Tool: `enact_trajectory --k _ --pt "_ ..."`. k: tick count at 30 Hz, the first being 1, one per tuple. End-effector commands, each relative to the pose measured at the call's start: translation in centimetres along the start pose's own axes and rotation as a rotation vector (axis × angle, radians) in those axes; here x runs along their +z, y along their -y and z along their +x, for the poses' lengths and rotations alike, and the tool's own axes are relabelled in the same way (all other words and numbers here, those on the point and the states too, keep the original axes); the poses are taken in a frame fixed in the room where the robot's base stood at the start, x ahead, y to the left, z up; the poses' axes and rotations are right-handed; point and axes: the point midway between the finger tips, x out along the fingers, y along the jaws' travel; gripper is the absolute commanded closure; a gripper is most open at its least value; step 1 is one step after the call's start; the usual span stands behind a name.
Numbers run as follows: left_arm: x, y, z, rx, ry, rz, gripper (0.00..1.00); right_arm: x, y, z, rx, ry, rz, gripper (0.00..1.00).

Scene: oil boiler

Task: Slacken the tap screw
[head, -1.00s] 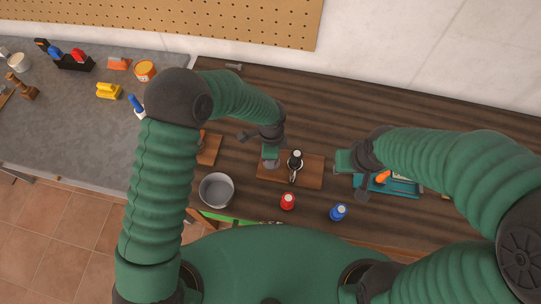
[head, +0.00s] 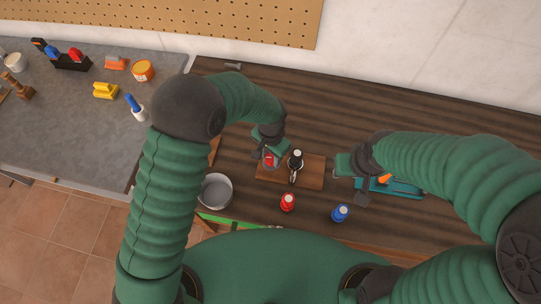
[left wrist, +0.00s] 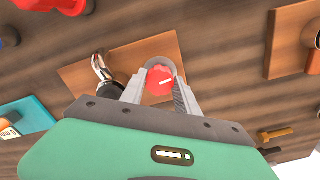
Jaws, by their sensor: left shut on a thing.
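A grey pot (head: 215,190) is at the left. A teal tray (head: 405,188) with an orange-handled thing (head: 384,178) lies by the right gripper.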

Motion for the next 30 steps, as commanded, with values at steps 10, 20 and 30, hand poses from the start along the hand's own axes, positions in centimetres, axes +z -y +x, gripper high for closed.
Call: enact_trajectory --k 10,20,30 --pt "-0.68 0.2 -0.42 -0.004 -0.02 -0.143 1.0 0.05 0.0 0.22 0.0 0.0 0.0 0.64" --pt "-0.66 0.28 -0.44 -0.004 -0.02 -0.169 1.0 0.06 0.0 0.24 0.0 0.0 0.0 0.64" --pt "-0.52 0.26 -0.34 -0.004 -0.015 -0.167 0.46 0.05 0.0 0.24 0.0 0.0 0.0 0.64"
